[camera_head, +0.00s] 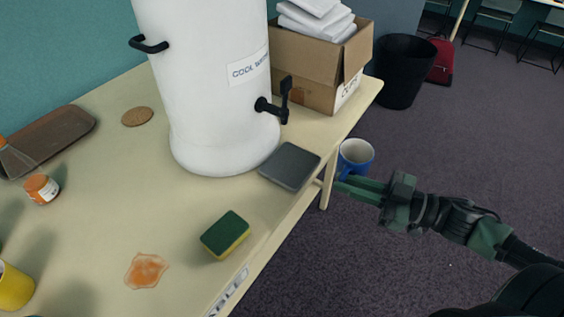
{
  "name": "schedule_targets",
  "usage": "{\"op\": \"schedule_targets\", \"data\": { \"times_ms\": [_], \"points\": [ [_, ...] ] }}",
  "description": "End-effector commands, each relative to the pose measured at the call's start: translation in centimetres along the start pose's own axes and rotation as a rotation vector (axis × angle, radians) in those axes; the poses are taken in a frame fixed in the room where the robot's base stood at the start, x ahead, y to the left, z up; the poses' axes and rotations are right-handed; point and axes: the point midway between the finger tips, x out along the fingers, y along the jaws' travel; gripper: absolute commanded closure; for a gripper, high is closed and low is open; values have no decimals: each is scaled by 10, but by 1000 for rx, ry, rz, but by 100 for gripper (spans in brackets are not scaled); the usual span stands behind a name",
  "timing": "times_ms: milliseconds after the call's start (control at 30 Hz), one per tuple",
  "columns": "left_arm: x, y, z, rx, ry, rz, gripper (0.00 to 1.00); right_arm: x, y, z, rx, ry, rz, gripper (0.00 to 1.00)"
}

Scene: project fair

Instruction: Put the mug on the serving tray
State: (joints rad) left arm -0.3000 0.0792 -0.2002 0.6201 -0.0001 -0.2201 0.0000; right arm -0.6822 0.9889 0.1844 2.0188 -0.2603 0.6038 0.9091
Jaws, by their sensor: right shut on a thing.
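A blue mug (347,170) with a pale inside is off the table's right edge, its opening facing up. My right gripper (350,186) reaches in from the right and is shut on the blue mug at its near side. The contact itself is small in the picture. A yellow cup-like thing (14,288) is cut off at the lower left edge. My left gripper is not in view.
A large white water dispenser (205,90) stands between the blue mug and the tray. A grey square pad (289,166), a sponge (226,234), an orange spill (147,270), a cork coaster (137,117) and a jar (41,188) are on the table. A cardboard box (305,70) stands behind.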

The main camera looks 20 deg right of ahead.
Motion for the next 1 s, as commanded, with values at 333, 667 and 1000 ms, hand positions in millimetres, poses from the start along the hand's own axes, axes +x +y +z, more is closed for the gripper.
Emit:
{"op": "schedule_targets", "data": {
  "times_ms": [333,667,1000],
  "points": [
    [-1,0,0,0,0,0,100,64,1,-4,-7,7,-1,100],
    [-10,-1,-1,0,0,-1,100,114,1,-4,-4,6,1,100],
    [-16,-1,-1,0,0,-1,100,139,1,-4,-3,5,1,100]
  ]
}}
